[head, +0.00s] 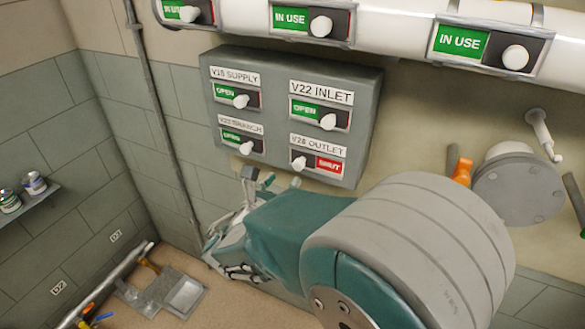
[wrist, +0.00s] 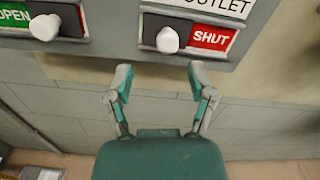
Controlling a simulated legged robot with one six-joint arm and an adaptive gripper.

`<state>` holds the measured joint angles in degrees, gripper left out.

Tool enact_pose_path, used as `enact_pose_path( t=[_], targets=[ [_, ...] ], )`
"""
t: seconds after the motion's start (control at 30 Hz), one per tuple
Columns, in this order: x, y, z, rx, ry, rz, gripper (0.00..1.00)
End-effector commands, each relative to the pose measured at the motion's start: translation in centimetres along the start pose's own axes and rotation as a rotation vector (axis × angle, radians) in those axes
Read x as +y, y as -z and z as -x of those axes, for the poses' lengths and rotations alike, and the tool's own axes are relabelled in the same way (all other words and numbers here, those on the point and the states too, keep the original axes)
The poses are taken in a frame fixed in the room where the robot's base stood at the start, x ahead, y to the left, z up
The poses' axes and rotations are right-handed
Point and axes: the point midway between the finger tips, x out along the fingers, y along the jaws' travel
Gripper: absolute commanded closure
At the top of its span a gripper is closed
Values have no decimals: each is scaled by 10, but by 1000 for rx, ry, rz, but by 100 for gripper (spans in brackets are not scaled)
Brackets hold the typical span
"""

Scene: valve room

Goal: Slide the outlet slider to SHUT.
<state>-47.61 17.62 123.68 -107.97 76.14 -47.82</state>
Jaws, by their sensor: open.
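The outlet slider is a white knob (head: 299,163) in a dark slot, under the label "V28 OUTLET" (head: 318,145), at the lower right of a grey panel (head: 362,100). The knob stands at the left end of its slot, and the red SHUT field (head: 329,167) shows to its right. In the wrist view the knob (wrist: 167,40) and the red SHUT field (wrist: 210,38) are at the top. My gripper (wrist: 159,75) is open and empty, just below the slider. Its fingers are apart from the knob.
The inlet slider (head: 327,121), supply slider (head: 240,101) and branch slider (head: 246,147) share the panel, each with green OPEN showing. A white pipe with "IN USE" sliders (head: 515,57) runs above. A round flange (head: 518,188) is on the right wall.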

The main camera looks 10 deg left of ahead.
Motion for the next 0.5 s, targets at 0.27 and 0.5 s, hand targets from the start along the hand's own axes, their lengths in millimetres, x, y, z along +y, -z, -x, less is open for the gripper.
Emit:
enact_pose_path(
  t=[0.27, 0.5],
  targets=[
    [2, 0, 48, -1, -3, 0, 29],
    [1, 0, 57, 0, 1, 0, 29]
  ],
)
